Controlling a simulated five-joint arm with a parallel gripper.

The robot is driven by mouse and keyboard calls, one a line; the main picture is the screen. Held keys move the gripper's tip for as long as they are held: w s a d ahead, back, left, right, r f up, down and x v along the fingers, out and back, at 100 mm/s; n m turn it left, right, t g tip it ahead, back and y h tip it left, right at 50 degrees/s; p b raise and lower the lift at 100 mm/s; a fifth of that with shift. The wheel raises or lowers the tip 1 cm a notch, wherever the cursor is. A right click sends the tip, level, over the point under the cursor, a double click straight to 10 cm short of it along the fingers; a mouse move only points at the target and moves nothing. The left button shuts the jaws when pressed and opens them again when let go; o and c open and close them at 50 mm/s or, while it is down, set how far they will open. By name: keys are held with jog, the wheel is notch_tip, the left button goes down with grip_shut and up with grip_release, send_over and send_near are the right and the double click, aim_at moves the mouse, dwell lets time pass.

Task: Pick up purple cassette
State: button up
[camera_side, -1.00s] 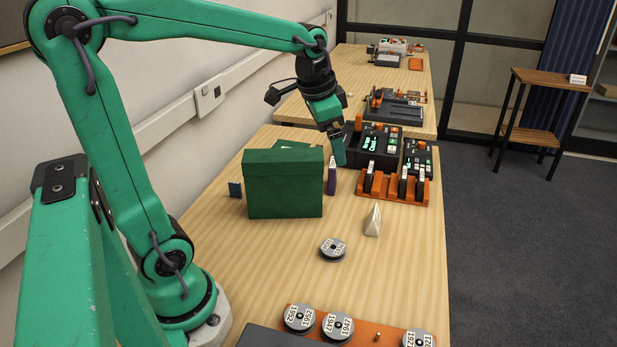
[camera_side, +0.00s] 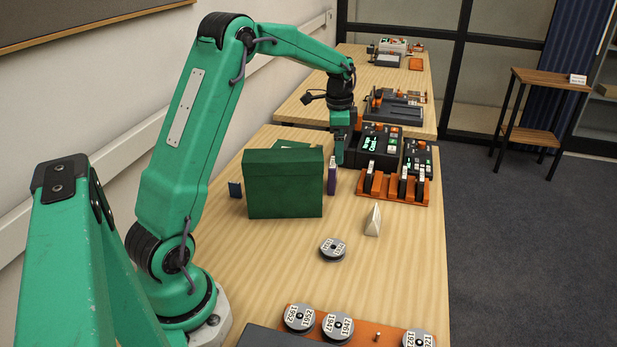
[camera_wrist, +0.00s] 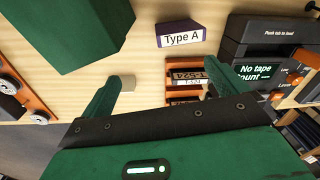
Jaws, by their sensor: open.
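The purple cassette (camera_side: 332,178) stands upright on the table, just right of the green box (camera_side: 284,184) in the side view. In the wrist view the purple cassette (camera_wrist: 181,36) shows a white "Type A" label and stands beyond my fingertips, apart from them. My gripper (camera_side: 338,152) is open and empty, pointing down just behind and above the cassette in the side view. In the wrist view my gripper's two fingers (camera_wrist: 160,90) are spread apart with bare table and part of an orange rack between them.
An orange rack (camera_side: 397,198) with several dark cassettes stands to the right, before a black tape machine (camera_side: 372,160). A white wedge (camera_side: 373,220) and a grey reel (camera_side: 333,249) stand in front. The table's middle is mostly clear.

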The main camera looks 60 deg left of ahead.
aim_at(333, 162)
jog(key=shift+m+g, duration=0.4)
jog(key=shift+m, duration=0.1)
jog(key=a+f, duration=0.2)
jog(key=w+a+f, duration=0.1)
jog(key=a+f, duration=0.1)
jog(key=f, duration=0.1)
jog(key=shift+w+a+f, duration=0.2)
jog(key=shift+f, duration=0.05)
jog(key=shift+f, duration=1.3)
jog(key=shift+f, duration=0.1)
jog(key=shift+d+f, duration=0.1)
jog(key=shift+f, duration=2.4)
jog(key=shift+c, duration=0.5)
jog(key=c, duration=1)
